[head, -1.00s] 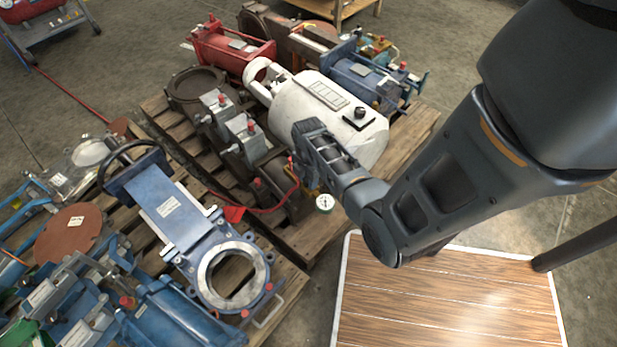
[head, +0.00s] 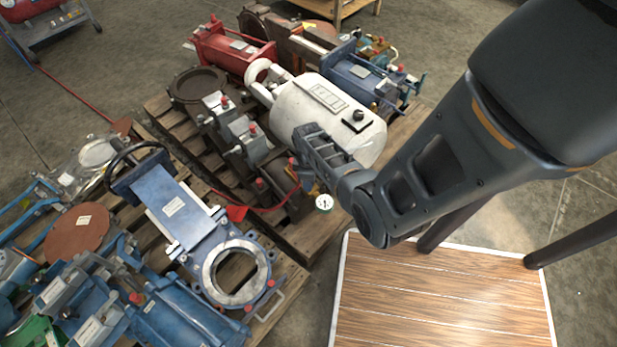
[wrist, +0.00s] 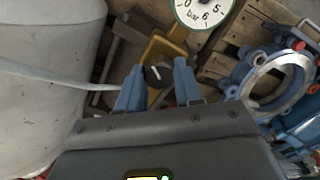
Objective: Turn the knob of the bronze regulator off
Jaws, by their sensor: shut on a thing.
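The bronze regulator (wrist: 166,50) shows as a yellow-brown body in the wrist view, beyond my fingers. Its dark knob (wrist: 158,74) carries a small pale mark and sits between my two blue fingertips. My gripper (wrist: 158,78) is shut on the knob from both sides. A round white pressure gauge (wrist: 203,8) stands just beyond the regulator, cut off by the top edge. In the head view the gauge (head: 324,203) shows below my gripper (head: 306,184), which hides most of the regulator and the whole knob.
A white tank (head: 305,105) stands close behind my gripper. A blue valve with a round flange (head: 207,275) lies on the left pallet. A red hose (head: 275,209) runs near the regulator. A wooden-topped surface (head: 440,300) is at lower right.

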